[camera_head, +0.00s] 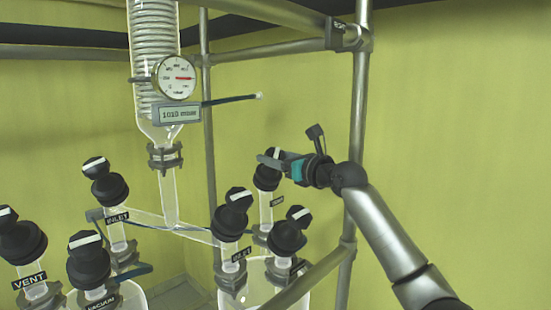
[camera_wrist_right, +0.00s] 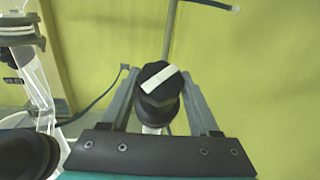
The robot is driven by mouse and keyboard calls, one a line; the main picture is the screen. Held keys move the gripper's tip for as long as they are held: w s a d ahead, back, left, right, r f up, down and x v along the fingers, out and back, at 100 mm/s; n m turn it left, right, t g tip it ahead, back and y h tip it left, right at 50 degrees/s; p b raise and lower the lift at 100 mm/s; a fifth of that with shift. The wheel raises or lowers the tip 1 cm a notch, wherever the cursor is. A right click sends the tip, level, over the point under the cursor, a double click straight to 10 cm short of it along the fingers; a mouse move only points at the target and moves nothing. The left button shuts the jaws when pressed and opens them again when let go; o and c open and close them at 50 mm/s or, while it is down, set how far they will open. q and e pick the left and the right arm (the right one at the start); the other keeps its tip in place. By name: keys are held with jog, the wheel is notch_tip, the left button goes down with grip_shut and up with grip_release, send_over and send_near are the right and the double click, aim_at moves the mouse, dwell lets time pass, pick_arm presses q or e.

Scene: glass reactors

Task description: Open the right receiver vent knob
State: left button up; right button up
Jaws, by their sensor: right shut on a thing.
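A black knob (camera_head: 266,177) tops a glass neck at the back of the right-hand vessel in the head view. The small label below it is too small to read, so I cannot confirm that it is the vent. My right gripper (camera_head: 270,161) comes from the right and is shut on this knob, covering part of it. In the right wrist view, the knob (camera_wrist_right: 157,91) sits between the two fingers, and its white stripe runs diagonally from lower left to upper right. My left gripper is not in view.
An INLET knob (camera_head: 232,215) and another black knob (camera_head: 290,232) stand close in front. More knobs stand at left, below a glass column with a pressure gauge (camera_head: 176,77). A metal frame post (camera_head: 357,110) rises behind my right arm.

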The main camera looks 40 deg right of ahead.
jog(key=shift+f+n+y, duration=0.15)
jog(key=shift+n+y, duration=0.75)
jog(key=shift+n, duration=0.1)
jog(key=shift+n+g+y, duration=0.3)
jog(key=shift+n+y, duration=0.6)
jog(key=shift+n+g+y, duration=0.4)
jog(key=shift+n+y, duration=0.8)
jog(key=shift+n, duration=0.1)
jog(key=o, duration=1.4)
jog(key=shift+m+h, duration=0.3)
